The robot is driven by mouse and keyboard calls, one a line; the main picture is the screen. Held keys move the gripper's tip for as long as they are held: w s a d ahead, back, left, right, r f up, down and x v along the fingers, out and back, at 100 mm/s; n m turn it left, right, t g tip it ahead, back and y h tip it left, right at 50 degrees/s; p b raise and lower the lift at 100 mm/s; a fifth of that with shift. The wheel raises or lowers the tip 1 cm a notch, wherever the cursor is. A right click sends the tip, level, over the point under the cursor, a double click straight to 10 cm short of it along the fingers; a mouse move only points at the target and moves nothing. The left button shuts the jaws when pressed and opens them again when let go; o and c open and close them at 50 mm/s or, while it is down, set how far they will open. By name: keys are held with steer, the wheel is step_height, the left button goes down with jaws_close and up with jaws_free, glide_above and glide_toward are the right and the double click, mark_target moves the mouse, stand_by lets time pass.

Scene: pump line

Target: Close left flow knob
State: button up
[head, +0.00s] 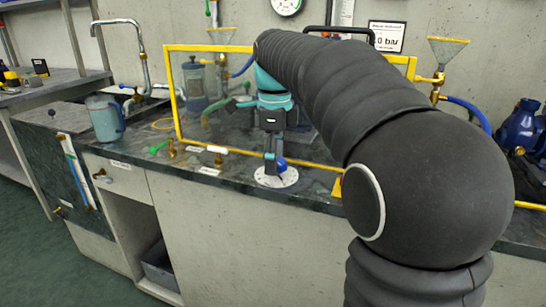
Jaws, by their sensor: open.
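A small blue knob (281,163) stands on a white round dial plate (277,179) near the front edge of the dark worktop. It is the only such knob showing, and my arm hides the worktop to its right. My gripper (271,161) is open and points down over the dial, with its fingertips close to the knob. The fingers partly cover the knob, and I cannot tell whether they touch it. The knob's exact angle is too small to read.
A yellow frame (168,92) with a clear panel stands on the worktop around my gripper. A white-handled valve (217,151) and a green-handled valve (160,147) sit to the left. A blue-grey jug (104,118) stands near the sink tap (139,48).

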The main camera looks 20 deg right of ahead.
step_height(320, 180, up, 12)
stand_by(0.7)
steer(key=shift+s, duration=0.1)
